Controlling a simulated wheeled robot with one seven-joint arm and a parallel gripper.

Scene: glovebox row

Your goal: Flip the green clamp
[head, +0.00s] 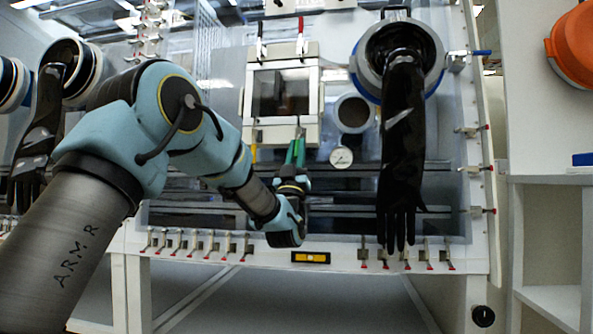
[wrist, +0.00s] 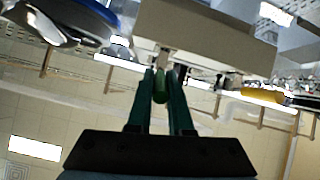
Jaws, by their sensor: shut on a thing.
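The green clamp (wrist: 160,88) shows in the wrist view as a short green handle hanging below the edge of a pale box. My gripper (wrist: 161,78) has its two dark green fingers on either side of this handle and is shut on it. In the head view my gripper (head: 296,146) reaches up to the lower edge of the square windowed door box (head: 284,93). There the fingers largely hide the clamp handle, and its exact tilt is hard to tell.
A round gauge (head: 341,157) is close on the right. A black glove (head: 402,150) hangs farther right. Several red-tipped clamps line the lower edge.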

